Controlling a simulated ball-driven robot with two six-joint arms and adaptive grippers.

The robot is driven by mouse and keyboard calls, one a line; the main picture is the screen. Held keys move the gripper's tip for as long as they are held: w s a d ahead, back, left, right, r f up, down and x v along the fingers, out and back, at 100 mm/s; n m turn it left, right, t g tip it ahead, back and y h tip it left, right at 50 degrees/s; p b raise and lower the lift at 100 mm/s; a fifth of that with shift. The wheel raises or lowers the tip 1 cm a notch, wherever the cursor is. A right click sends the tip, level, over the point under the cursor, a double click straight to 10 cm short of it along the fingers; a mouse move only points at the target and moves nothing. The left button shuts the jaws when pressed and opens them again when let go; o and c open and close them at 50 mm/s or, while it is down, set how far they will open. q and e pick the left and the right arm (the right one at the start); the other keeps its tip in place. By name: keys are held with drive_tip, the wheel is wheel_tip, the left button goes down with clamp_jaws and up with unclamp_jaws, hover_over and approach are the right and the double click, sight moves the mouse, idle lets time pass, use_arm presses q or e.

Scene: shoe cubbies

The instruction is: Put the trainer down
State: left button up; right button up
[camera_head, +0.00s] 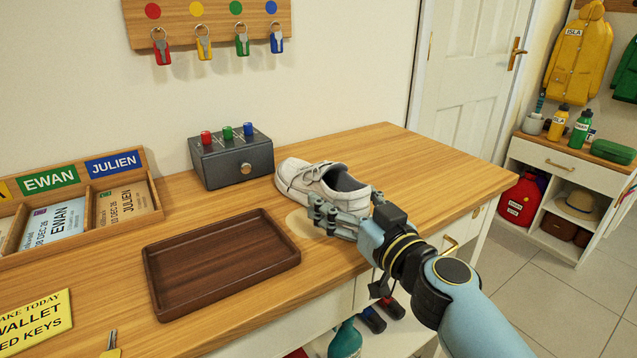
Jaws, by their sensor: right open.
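A white trainer (318,186) with laces stands upright on the wooden table top (420,176), its toe toward the left and its heel toward the right. My right gripper (318,212) is open just in front of the trainer's near side. Its fingers overlap the lower heel part of the shoe in the picture. I cannot tell whether they touch it. My left gripper does not show.
An empty brown tray (220,262) lies left of my right gripper. A dark box with coloured knobs (232,160) stands behind it. A card holder (75,200) is at the left. The table's right end (450,185) is clear. A low cubby unit (565,190) stands further right.

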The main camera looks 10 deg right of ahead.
drive_tip(key=shift+x, duration=0.75)
drive_tip(key=c, duration=1.5)
clamp_jaws()
drive_tip(key=shift+d+r, duration=0.1)
